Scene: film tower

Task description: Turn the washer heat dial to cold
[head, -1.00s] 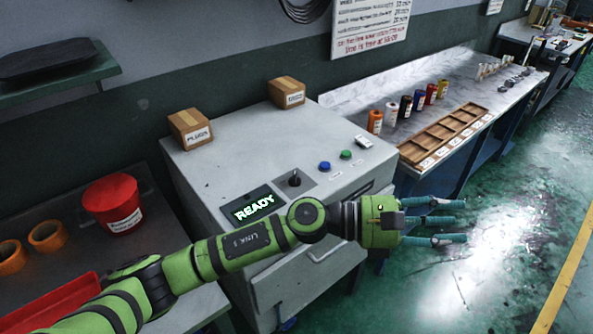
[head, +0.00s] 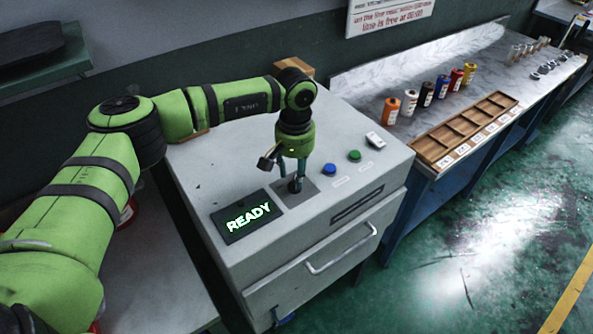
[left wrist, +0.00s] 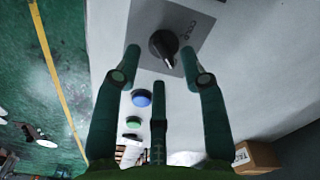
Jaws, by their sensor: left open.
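The washer (head: 243,150) is a pale grey cabinet with a lit READY display (head: 247,217) on its top. The heat dial (head: 295,184) is a black knob on a grey plate, partly hidden by my fingers in the head view. In the left wrist view the dial (left wrist: 163,46) shows clearly, its pointer toward the lower right, with the word COLD printed beside it. My left gripper (head: 292,186) points down over the dial. Its fingers are open and spread around the knob; I cannot tell whether they touch it. My right gripper is not in view.
A blue button (head: 329,169) and a green button (head: 354,156) sit right of the dial. A small white item (head: 375,140) lies near the washer's right edge. A cardboard box (head: 294,68) stands at the back. A bench with a wooden tray (head: 464,128) stands to the right.

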